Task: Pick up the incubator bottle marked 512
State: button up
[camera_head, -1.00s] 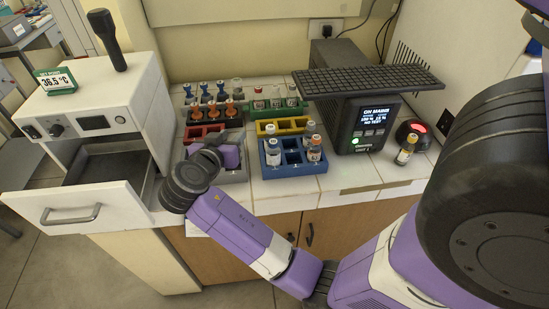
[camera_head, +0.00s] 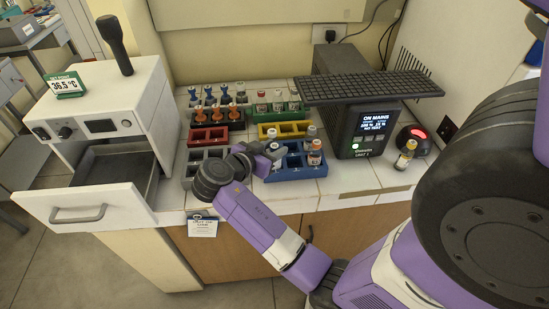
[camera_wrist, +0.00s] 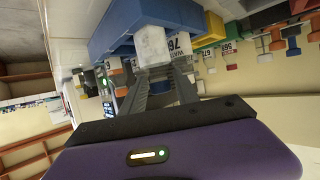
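I cannot read 512 on any bottle. Several capped bottles stand in racks on the counter in the head view. My gripper (camera_head: 262,150) is at the left side of the blue rack (camera_head: 297,174), close to a white-labelled bottle (camera_head: 275,152) in it. An orange-labelled bottle (camera_head: 315,155) stands in the same rack. Part of the rack is hidden behind my gripper.
Behind are a red rack (camera_head: 204,143), a yellow rack (camera_head: 284,130) and a green rack with bottles. A black unit (camera_head: 345,120) and an amber bottle (camera_head: 405,156) stand right. At left, a white box has its drawer (camera_head: 85,205) open.

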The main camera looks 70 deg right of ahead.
jog(key=shift+s+d+f, duration=0.1)
jog(key=shift+d, duration=0.15)
grip_shut()
